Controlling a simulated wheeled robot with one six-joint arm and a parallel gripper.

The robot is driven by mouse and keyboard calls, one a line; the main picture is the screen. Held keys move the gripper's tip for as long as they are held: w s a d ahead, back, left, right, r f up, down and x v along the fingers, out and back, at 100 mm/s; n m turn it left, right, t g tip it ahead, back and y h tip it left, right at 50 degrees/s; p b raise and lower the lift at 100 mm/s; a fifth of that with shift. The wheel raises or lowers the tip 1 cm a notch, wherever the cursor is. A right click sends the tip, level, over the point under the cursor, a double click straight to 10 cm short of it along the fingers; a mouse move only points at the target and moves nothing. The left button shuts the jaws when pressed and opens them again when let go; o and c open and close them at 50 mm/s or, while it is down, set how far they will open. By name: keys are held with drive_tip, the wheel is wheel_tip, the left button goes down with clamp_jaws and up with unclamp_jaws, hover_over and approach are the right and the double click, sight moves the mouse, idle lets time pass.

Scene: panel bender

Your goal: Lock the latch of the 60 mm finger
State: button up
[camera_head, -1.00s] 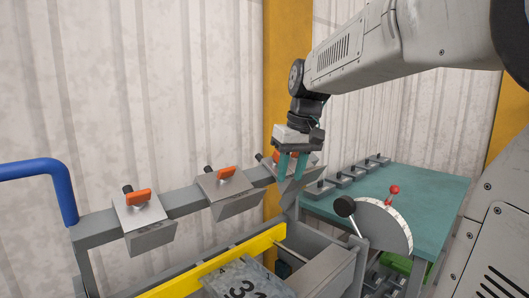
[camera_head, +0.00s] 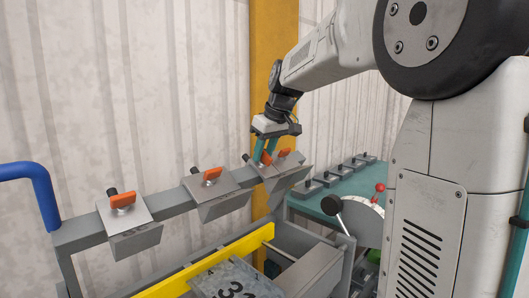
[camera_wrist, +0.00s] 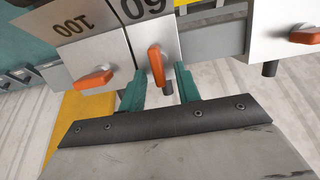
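The finger marked 60 (camera_wrist: 148,25) hangs on the beam, in the middle of the wrist view. Its orange latch (camera_wrist: 157,66) lies lengthwise along the plate. In the head view that latch (camera_head: 267,158) is partly behind my gripper. My gripper (camera_wrist: 160,82) is open, its two teal fingertips either side of the latch's lower end. I cannot tell whether they touch it. In the head view my gripper (camera_head: 264,155) is over the beam's right part.
The finger marked 100 (camera_wrist: 75,40) is close beside it, its orange latch (camera_wrist: 93,80) turned crosswise. Two more fingers (camera_head: 218,192) (camera_head: 125,222) hang further left on the beam (camera_head: 178,205). A yellow bar (camera_head: 215,262) runs below. A teal table (camera_head: 335,200) stands behind right.

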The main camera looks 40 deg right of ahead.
drive_tip(key=shift+f, duration=0.1)
clamp_jaws()
